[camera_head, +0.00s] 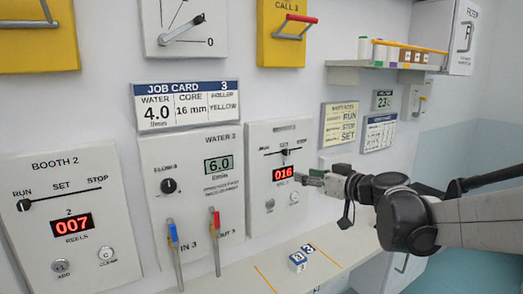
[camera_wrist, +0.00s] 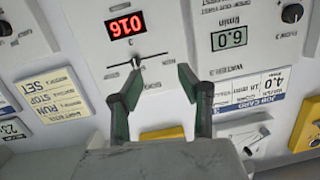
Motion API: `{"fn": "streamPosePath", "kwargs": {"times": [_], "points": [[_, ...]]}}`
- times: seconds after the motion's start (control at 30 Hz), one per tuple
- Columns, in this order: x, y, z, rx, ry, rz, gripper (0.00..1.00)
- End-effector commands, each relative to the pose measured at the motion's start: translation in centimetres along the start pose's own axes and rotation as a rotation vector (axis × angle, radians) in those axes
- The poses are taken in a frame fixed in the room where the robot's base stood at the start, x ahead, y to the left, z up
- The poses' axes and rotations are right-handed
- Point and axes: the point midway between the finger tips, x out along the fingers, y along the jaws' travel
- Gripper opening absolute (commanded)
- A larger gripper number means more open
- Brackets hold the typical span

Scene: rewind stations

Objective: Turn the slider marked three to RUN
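The slider (camera_head: 285,152) on the middle panel is a small dark knob on a thin horizontal track, near the track's middle. Its labels are too small to read. The panel's red display (camera_head: 285,174) reads 016. In the wrist view, which is upside down, the slider (camera_wrist: 136,63) lies between the display (camera_wrist: 125,26) and my fingers. My gripper (camera_head: 308,178) is in front of the panel's right side, near the display's height. In the wrist view my gripper (camera_wrist: 154,84) is open and empty, its two dark-green-padded fingers apart. Contact with the slider is not visible.
The Booth 2 panel (camera_head: 62,232) has its own slider at RUN and reads 007. The water panel (camera_head: 190,190) has a knob and red and blue hose handles below.

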Motion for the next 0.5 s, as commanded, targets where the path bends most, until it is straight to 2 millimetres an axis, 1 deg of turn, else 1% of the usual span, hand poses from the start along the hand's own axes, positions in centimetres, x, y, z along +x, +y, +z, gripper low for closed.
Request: {"fn": "streamPosePath", "kwargs": {"times": [0.03, 0.1, 0.2, 0.3, 0.43, 0.5], "points": [[0.7, 1.5, -0.6, -0.011, 0.039, 0.010, 0.36], [1.3, 3.2, -1.3, -0.029, 0.087, 0.023, 0.36], [1.9, 4.8, -1.9, -0.048, 0.136, 0.039, 0.36], [2.1, 5.8, -2.2, -0.059, 0.165, 0.049, 0.36], [2.6, 6.2, -2.4, -0.064, 0.175, 0.054, 0.36], [3.2, 6.2, -2.5, -0.064, 0.175, 0.053, 0.36]]}}
